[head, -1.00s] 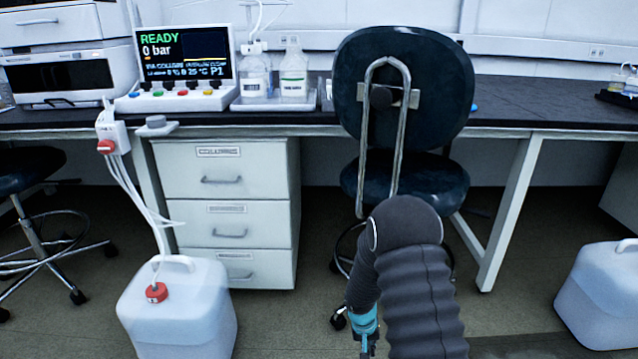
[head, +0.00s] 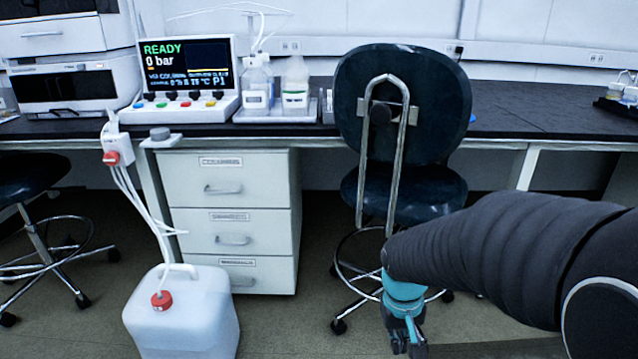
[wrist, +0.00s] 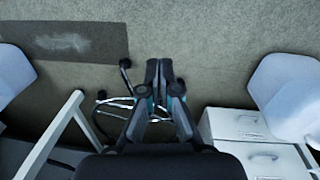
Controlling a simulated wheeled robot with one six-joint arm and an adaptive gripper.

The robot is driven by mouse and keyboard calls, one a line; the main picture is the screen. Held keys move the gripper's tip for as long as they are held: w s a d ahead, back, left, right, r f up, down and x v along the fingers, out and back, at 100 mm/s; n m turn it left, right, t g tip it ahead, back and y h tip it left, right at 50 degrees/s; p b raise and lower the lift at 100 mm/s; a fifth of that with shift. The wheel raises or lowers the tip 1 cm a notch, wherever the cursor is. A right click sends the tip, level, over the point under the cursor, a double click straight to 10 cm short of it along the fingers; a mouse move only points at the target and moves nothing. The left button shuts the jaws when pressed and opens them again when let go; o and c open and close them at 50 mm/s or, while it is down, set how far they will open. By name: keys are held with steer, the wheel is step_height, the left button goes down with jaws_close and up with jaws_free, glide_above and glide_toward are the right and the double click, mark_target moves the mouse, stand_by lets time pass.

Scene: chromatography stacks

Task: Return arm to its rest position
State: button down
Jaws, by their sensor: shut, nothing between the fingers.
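My gripper (head: 408,343) hangs below the teal wrist of my dark-sleeved arm in the head view, in front of the chair. It points down toward the floor. In the wrist view my gripper (wrist: 158,66) has its two dark fingers together, with nothing between them. The fingertips show against the bare floor, next to the chair's chrome foot ring. My arm (head: 500,260) comes in from the right edge of the head view and hides part of the chair's base.
A dark chair (head: 402,130) stands before the bench (head: 270,133). A drawer cabinet (head: 230,218) is left of it. A white jug (head: 182,318) with a red cap stands on the floor at lower left. A screen unit (head: 185,72) and bottles (head: 296,88) stand on the bench.

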steer(key=s+r+t+p, duration=0.2)
steer(key=s+r, duration=0.3)
steer(key=r, duration=0.4)
steer(key=s+r+m+t+y+p, duration=0.1)
steer(key=s+r+t+p, duration=0.1)
steer(key=s+r, duration=0.4)
step_height(320, 180, up, 4)
steer(key=shift+s+r+t+p, duration=0.2)
steer(key=shift+t+p, duration=0.2)
steer(key=shift+t, duration=0.3)
steer(key=shift+d, duration=0.1)
